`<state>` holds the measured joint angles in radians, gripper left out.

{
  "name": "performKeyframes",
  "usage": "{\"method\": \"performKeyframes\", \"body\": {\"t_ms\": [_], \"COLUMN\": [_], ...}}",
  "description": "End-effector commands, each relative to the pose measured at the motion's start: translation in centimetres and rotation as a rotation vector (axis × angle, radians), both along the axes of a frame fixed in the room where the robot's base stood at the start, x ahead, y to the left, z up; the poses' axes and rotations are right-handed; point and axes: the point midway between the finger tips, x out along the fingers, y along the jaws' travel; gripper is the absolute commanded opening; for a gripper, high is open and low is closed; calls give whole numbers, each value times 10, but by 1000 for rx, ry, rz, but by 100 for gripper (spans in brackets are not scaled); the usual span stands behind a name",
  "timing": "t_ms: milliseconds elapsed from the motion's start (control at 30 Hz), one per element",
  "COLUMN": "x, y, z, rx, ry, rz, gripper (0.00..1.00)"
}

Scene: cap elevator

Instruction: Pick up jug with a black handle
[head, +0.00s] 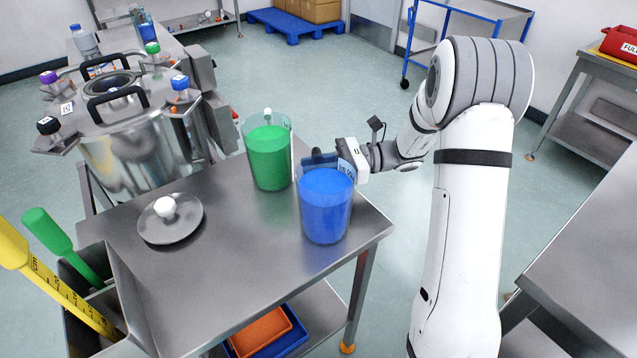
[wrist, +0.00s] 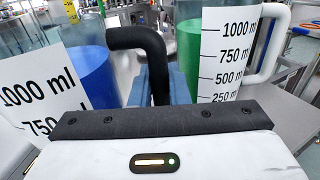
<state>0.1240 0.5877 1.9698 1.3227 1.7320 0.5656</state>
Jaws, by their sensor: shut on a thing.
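The jug with a black handle (head: 326,208) is clear and holds blue liquid. It is upright at the table's right corner; I cannot tell whether its base touches the top. In the wrist view the jug (wrist: 92,78) is at left, with its white volume label in front. Its black handle (wrist: 140,38) runs down between my blue-grey fingers. My gripper (head: 322,160) is behind the jug in the head view and shut on this handle. The fingers also show in the wrist view (wrist: 165,88). The jug hides part of them in the head view.
A jug with green liquid (head: 268,155) and a white handle (wrist: 275,45) stands close by on the steel table (head: 200,285). A round lid (head: 170,220) lies left of it. A steel vessel (head: 135,155) stands behind. The table's front middle is clear.

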Motion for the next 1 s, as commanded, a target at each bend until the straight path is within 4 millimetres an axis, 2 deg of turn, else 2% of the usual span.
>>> {"method": "performKeyframes", "body": {"t_ms": [167, 400, 600, 800, 1000], "x": [0, 1, 0, 1, 1], "y": [0, 0, 0, 0, 0], "z": [17, 60, 89, 101, 102], "rx": [2, 1, 2, 2, 2], "ry": [-5, -6, -4, -2, -2], "rz": [0, -1, 0, -1, -1], "gripper": [0, 0, 0, 0, 0]}}
